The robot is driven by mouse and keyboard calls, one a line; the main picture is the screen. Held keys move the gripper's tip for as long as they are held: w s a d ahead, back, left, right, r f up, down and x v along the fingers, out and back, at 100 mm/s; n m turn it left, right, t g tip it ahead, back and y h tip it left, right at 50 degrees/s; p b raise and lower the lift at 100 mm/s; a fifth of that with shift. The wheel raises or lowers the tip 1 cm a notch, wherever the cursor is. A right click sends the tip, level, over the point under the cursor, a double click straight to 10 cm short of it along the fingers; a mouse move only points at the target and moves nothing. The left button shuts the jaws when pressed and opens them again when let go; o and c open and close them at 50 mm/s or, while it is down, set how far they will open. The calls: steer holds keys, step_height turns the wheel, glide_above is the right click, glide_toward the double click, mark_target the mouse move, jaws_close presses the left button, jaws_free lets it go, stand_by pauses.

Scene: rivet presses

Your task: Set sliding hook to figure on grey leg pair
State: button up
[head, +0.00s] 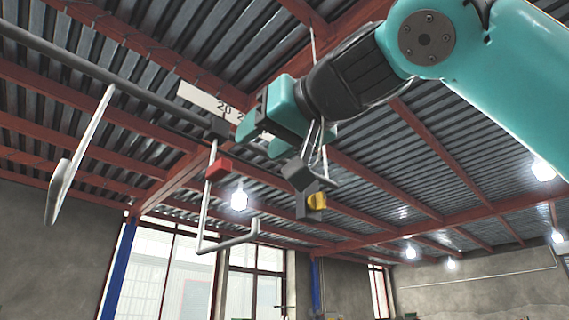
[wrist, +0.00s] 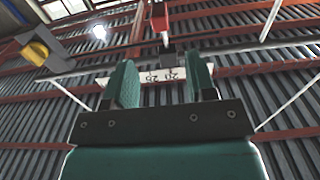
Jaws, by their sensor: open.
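A dark slider block (head: 218,128) sits on the overhead bar (head: 95,72) by a white number scale (head: 205,98), with a bent rod hook (head: 203,215) and red block (head: 218,168) hanging below it. The figures read about 20 and 25 on the scale in the wrist view (wrist: 150,76). My gripper (head: 262,140) is open and empty, just right of the slider; its fingers also show in the wrist view (wrist: 161,85), with the slider (wrist: 166,47) beyond them. I cannot identify the grey leg pair for certain.
A dark grey block with a yellow knob (head: 317,202) hangs right of my gripper, near thin rods. A pale paddle (head: 60,185) hangs at the left. Red roof beams and lamps (head: 239,197) are beyond. Room below the hook looks free.

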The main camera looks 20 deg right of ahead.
steer(key=shift+v, duration=2.05)
steer(key=shift+w+f, duration=0.1)
